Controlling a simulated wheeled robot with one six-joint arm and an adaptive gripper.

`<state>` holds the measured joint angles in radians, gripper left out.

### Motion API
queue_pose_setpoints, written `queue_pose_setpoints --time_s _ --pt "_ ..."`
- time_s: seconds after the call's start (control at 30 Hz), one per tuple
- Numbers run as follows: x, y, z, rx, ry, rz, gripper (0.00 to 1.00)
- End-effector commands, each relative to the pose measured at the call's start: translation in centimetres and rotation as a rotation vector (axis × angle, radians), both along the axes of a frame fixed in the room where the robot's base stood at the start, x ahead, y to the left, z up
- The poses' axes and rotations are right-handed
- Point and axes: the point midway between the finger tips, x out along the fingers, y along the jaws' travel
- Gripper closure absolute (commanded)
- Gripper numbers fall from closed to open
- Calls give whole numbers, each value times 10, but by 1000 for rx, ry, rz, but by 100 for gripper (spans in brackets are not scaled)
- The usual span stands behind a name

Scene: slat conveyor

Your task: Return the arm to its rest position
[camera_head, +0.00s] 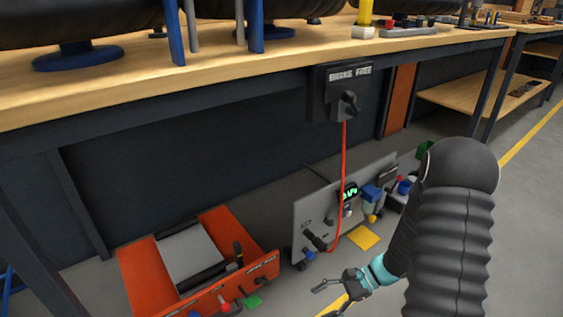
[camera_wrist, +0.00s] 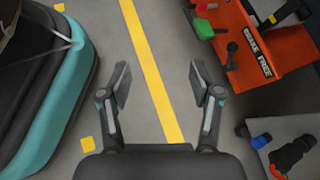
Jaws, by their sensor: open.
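My gripper (camera_head: 343,287) is at the lower right of the head view, at the end of my dark, ribbed arm. It is low, in front of the grey panel unit and to the right of the orange unit. In the wrist view my gripper (camera_wrist: 162,88) has its two fingers spread wide. Nothing is between them but grey floor and a yellow line. No rest mark or cradle for the arm is visible.
A wooden bench (camera_head: 200,75) spans the top. Under it stand an orange unit (camera_head: 134,277) and a grey panel (camera_head: 312,215). A red cable (camera_head: 343,160) runs from a black box (camera_head: 336,82) to the panel. Open floor lies at the right.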

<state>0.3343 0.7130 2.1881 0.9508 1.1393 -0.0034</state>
Motion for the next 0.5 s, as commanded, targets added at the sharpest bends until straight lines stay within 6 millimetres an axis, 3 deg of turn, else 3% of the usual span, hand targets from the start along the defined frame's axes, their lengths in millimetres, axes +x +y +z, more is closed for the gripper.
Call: queue_pose_setpoints --time_s 0.03,0.5 --pt "-7 -2 16 -40 -36 56 36" --pt "-60 -37 122 -410 -353 512 36"
